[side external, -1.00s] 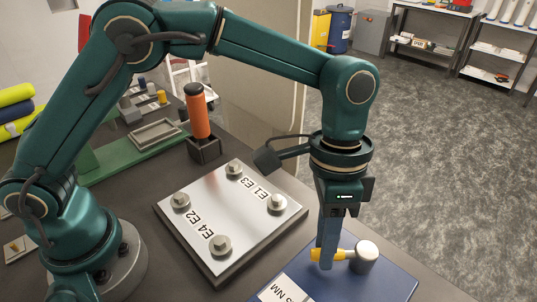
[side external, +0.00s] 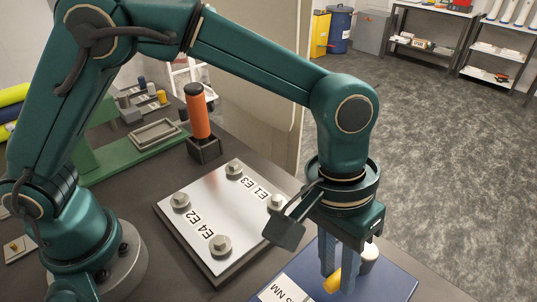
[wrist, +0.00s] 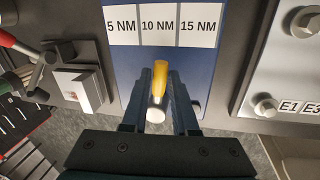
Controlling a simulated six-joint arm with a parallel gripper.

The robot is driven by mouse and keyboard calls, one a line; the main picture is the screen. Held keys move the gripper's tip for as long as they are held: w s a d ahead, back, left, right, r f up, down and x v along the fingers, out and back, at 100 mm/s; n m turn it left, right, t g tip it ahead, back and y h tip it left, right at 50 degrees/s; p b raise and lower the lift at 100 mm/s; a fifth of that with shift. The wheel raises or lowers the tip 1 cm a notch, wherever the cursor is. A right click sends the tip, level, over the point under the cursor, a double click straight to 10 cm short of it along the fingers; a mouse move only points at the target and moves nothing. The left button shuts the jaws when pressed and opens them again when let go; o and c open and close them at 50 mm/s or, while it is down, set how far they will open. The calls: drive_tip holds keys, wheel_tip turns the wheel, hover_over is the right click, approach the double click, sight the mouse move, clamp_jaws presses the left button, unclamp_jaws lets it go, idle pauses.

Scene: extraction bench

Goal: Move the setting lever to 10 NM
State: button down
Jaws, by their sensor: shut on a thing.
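The setting lever is a yellow arm (side external: 333,281) on a pale round hub (side external: 369,253), on a blue panel (side external: 392,285). In the wrist view the yellow lever (wrist: 160,78) points up at the middle label, 10 NM (wrist: 158,25). The 5 NM label (wrist: 121,25) is left of it and the 15 NM label (wrist: 199,25) is right. My gripper (wrist: 160,82) is shut on the lever, one finger on each side. In the side view my gripper (side external: 337,276) hides part of the lever and hub.
A metal plate (side external: 215,262) with several bolts, marked E1 to E4, lies left of the panel. An orange-handled tool (side external: 198,115) stands in a dark holder behind it.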

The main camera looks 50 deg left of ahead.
sight(334, 273)
drive_tip(key=shift+d+n, duration=0.35)
drive_tip(key=shift+n, duration=0.15)
drive_tip(key=c, duration=0.7)
unclamp_jaws()
drive_tip(key=shift+a+r, duration=0.25)
drive_tip(key=shift+r, duration=1.05)
drive_tip(key=shift+a+r, duration=0.25)
drive_tip(key=shift+r, duration=1)
